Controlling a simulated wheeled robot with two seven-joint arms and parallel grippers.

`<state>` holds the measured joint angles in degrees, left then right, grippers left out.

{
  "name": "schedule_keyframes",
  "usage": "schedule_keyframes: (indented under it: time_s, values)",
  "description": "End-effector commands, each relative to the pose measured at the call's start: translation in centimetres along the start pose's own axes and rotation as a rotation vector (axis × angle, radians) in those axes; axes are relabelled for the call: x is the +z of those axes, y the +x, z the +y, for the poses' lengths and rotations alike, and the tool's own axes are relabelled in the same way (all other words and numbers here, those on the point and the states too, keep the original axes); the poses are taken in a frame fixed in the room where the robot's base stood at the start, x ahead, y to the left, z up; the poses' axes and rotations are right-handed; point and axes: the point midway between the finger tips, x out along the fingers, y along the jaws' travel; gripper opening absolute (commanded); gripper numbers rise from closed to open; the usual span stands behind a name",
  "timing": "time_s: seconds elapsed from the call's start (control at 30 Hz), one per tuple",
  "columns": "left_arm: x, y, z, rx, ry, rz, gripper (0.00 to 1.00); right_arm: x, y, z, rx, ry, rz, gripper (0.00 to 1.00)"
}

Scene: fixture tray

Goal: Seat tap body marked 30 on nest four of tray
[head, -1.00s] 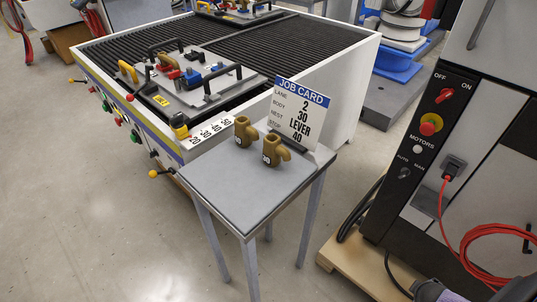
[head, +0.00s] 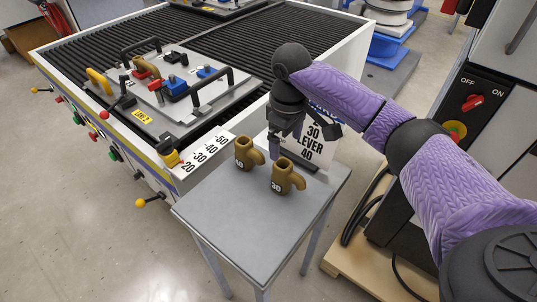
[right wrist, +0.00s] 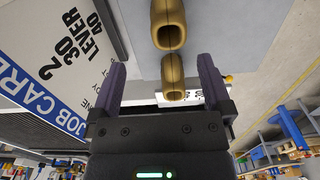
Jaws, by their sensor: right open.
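The tap body marked 30 (head: 286,177) stands upright on the small grey table. A like brown tap body (head: 245,153) stands to its left, its mark hard to read. My right gripper (head: 275,152) points down just above and behind the marked body, apart from it. In the right wrist view the open fingers (right wrist: 161,75) hold nothing; one tap body (right wrist: 174,76) shows between them and a larger one (right wrist: 169,25) beyond, no marks readable. The fixture tray (head: 186,119) lies on the ribbed bench with a brown piece (head: 147,67) among its fittings. The left gripper is out of view.
The job card (head: 318,150) stands behind the tap bodies, partly hidden by my right arm; it reads 30 and LEVER. Black handles (head: 210,92) rise from the tray. The front of the grey table (head: 245,230) is clear.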

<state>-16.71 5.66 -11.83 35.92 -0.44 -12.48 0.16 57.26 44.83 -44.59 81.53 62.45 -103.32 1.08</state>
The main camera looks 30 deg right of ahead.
Motion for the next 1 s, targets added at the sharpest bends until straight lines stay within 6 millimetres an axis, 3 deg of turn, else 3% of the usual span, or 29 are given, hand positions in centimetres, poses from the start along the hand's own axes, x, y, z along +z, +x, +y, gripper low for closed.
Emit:
schedule_keyframes:
  time_s: [0.27,0.53,0.77,1.0]
  values:
    - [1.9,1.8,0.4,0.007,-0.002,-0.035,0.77,0.0,4.8,-0.2,-0.003,-0.002,-0.004,1.0]
    - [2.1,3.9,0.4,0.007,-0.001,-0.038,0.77,0.0,9.7,-0.7,-0.001,-0.001,-0.005,1.0]
    - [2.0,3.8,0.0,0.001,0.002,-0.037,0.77,-0.1,9.8,-0.7,0.001,-0.001,0.0,1.0]
    - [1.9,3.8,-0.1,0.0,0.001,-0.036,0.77,-0.1,9.8,-0.7,0.001,-0.001,0.0,0.49]
